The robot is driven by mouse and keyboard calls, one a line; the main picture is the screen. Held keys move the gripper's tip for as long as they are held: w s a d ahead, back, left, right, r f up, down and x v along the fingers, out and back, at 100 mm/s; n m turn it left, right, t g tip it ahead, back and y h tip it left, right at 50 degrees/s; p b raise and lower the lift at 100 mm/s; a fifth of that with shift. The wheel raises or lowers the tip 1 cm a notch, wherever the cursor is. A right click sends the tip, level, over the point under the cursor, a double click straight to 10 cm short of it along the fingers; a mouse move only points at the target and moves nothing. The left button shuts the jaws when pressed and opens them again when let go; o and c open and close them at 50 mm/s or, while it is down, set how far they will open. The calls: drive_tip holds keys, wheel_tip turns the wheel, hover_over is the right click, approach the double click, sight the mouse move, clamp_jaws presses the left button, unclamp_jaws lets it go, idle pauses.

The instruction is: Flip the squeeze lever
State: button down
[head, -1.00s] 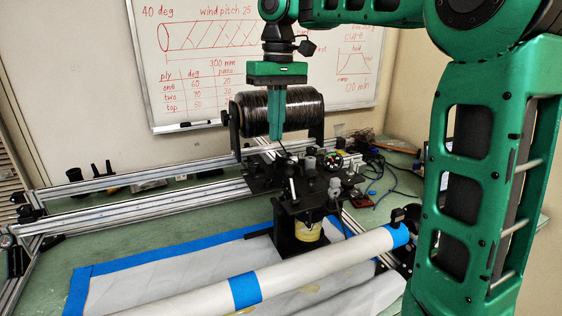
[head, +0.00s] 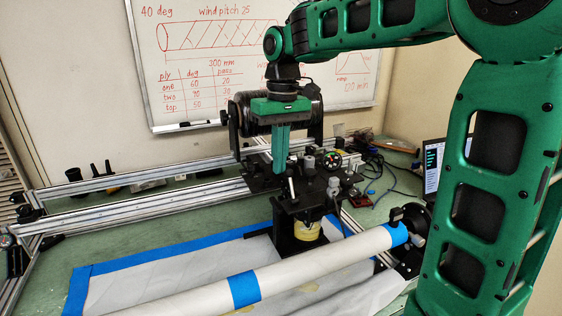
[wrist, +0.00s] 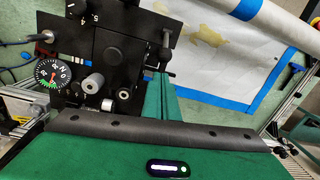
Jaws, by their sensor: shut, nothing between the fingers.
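The carriage (head: 262,183) is a black plate with knobs and a dial, seen from above in the wrist view (wrist: 72,22). A small upright lever (head: 292,188) with a pale top stands at its front edge, and I take it to be the squeeze lever. In the wrist view a dark lever-like part (wrist: 165,42) lies just beyond the fingertips. My gripper (head: 282,168) is shut and empty, pointing down close behind and left of the lever. Its green fingers also show in the wrist view (wrist: 160,80). I cannot tell whether they touch the lever.
A round dial (head: 331,160) and grey knobs (head: 309,163) stand right of the fingers. A black spool (head: 302,110) is behind. A white tube (head: 310,268) with blue bands crosses the front. Metal rails (head: 130,212) run left.

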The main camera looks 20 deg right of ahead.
sight(289, 172)
drive_tip(key=shift+s+d+r, duration=0.15)
drive_tip(key=shift+s+r, duration=0.1)
drive_tip(key=shift+s, duration=0.45)
drive_tip(key=shift+s+r+t, duration=0.25)
drive_tip(key=shift+s+t, duration=0.15)
drive_tip(key=shift+t, duration=0.2)
drive_tip(key=shift+s+r+t, duration=0.35)
drive_tip(key=shift+s+t, duration=0.4)
drive_tip(key=shift+t, duration=0.15)
drive_tip(key=s+t, duration=0.2)
drive_tip(key=shift+s+r+t, duration=0.3)
drive_tip(key=shift+t, duration=0.1)
drive_tip(key=shift+s+f, duration=0.25)
drive_tip(key=shift+s, duration=0.8)
drive_tip(key=shift+s+f, duration=0.25)
drive_tip(key=shift+s, duration=0.8)
drive_tip(key=shift+f, duration=0.1)
